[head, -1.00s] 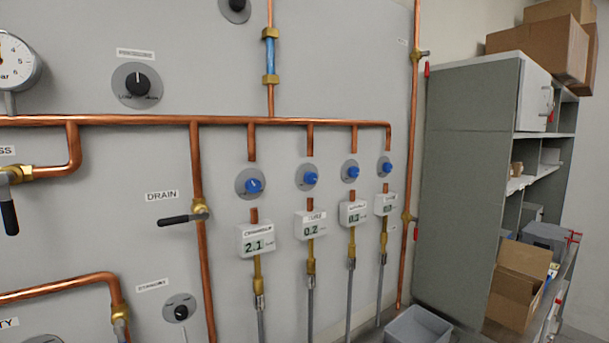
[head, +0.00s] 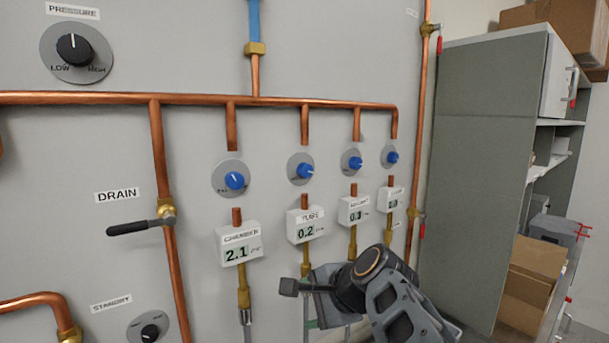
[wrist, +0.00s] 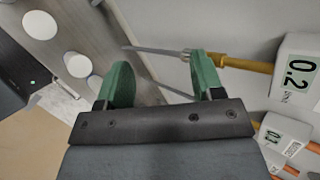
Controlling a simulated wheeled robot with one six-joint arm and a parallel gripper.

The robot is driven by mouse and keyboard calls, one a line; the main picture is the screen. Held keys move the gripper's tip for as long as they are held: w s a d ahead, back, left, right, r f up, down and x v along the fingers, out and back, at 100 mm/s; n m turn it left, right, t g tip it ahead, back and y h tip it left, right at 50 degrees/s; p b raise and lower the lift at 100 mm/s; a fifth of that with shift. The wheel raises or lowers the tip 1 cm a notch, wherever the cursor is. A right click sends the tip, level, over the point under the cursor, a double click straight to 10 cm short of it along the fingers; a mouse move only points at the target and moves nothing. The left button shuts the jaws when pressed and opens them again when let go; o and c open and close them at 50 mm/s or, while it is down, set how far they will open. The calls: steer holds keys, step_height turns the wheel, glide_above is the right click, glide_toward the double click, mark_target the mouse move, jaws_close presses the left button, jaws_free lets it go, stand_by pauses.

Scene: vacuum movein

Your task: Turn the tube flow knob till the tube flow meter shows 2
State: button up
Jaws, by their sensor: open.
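The tube flow meter (head: 307,227) is a white box labelled TUBE on the grey panel, and it reads 0.2. The tube flow knob (head: 304,170) is a blue knob on a grey disc directly above it. The same meter reading 0.2 shows at the right edge in the wrist view (wrist: 296,70). My gripper (head: 306,295) is below the tube meter in the head view, well under the knob and apart from it. In the wrist view its green fingers (wrist: 160,82) are spread with nothing between them. The knob is outside the wrist view.
Two more knob and meter pairs stand to the right. The drain lever (head: 140,226) juts out at left. A grey cabinet (head: 480,170) stands at right.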

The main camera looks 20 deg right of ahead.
steer(key=d+r+m+t, duration=0.45)
steer(key=r+m, duration=0.25)
steer(key=r, duration=0.4)
steer(key=m+t, duration=0.4)
steer(key=m, duration=0.2)
glide_toward(307, 170)
steer(key=p+x, duration=0.3)
steer(key=x, duration=0.4)
steer(key=shift+w+r, duration=0.1)
steer(key=shift+w, duration=0.1)
steer(key=shift+w+a+m+p, duration=0.15)
steer(key=shift+w+m+p, duration=0.2)
steer(key=shift+w, duration=0.3)
steer(key=shift+c, duration=0.2)
steer(key=c, duration=0.9)
steer(key=shift+b, duration=0.3)
